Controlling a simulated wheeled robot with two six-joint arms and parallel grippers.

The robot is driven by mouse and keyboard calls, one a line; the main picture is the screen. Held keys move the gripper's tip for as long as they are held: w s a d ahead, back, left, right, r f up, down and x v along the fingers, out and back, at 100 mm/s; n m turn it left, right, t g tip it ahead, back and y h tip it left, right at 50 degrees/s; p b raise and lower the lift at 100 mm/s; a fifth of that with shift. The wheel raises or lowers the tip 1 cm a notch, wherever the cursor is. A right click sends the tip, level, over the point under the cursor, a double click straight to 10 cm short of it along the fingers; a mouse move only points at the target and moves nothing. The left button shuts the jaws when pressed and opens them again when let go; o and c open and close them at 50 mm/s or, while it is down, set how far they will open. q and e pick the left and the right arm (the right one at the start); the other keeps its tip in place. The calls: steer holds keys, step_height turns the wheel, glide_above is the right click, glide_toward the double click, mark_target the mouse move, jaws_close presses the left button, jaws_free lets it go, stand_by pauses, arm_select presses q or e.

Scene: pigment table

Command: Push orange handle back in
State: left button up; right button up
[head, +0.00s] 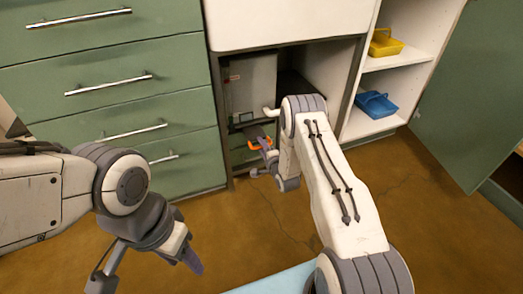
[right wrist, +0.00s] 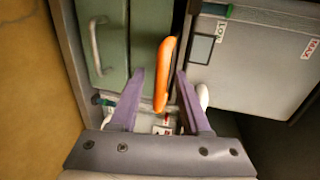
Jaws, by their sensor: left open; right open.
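The orange handle (head: 263,143) is at the front of a grey unit in the open cabinet bay under the counter. In the right wrist view the orange handle (right wrist: 165,72) stands between the two purple fingers of my right gripper (right wrist: 160,76), tilted slightly. The fingers are open, with a visible gap on each side of the handle. In the head view my right gripper (head: 260,154) is at the unit's lower front, partly hidden by my arm. My left gripper (head: 182,260) hangs open and empty at the lower left, away from the handle.
Grey unit (head: 252,88) shows labels on its face in the right wrist view. Green drawers (head: 110,90) with metal handles stand at left. Shelves at right hold a yellow tray (head: 384,44) and a blue tray (head: 376,104). A green door (head: 470,110) stands open. The brown floor (head: 240,225) has free room.

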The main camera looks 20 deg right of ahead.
steer(key=shift+w, duration=0.1)
jaws_close()
stand_by(1.4)
